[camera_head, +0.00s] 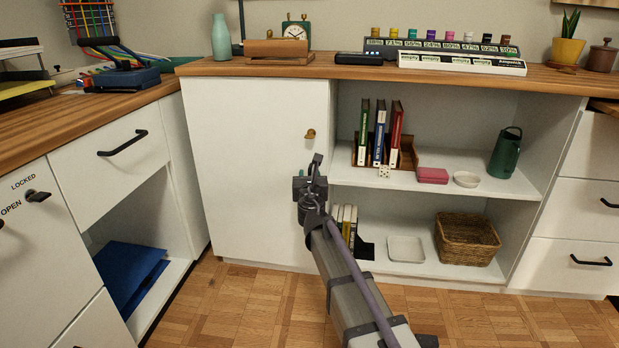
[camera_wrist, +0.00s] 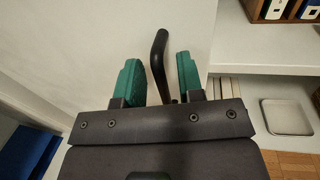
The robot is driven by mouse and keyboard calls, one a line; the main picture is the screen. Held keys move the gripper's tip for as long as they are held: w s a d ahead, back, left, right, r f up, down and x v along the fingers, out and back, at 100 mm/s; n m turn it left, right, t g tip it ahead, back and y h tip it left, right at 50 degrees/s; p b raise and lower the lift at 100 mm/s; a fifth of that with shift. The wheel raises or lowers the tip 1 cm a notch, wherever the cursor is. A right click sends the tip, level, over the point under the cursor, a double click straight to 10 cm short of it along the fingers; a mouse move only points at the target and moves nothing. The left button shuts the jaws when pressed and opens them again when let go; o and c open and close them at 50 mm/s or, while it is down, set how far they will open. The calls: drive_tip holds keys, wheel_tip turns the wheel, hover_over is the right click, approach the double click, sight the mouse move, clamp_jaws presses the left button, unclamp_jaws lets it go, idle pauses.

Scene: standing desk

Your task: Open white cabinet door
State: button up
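The white cabinet door (camera_head: 255,165) is closed, on the left of the open shelves. A small brass-coloured knob or lock (camera_head: 310,134) sits near its right edge. My gripper (camera_head: 312,172) is in front of the door's right edge, below the brass piece. In the wrist view the green fingers (camera_wrist: 158,75) are open. A dark, bent handle (camera_wrist: 158,58) stands between them, with a gap visible on each side. The same door (camera_wrist: 120,30) fills the background there. The handle's lower end is partly hidden by my gripper, and contact cannot be made out.
Right of the door, open shelves (camera_head: 455,168) hold books (camera_head: 378,135), a green jug (camera_head: 506,152) and a wicker basket (camera_head: 467,240). A left-hand cabinet (camera_head: 110,150) stands at an angle close to the door's left side. The parquet floor (camera_head: 240,300) before the door is clear.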

drive_tip(key=shift+w, duration=0.2)
clamp_jaws()
idle(0.4)
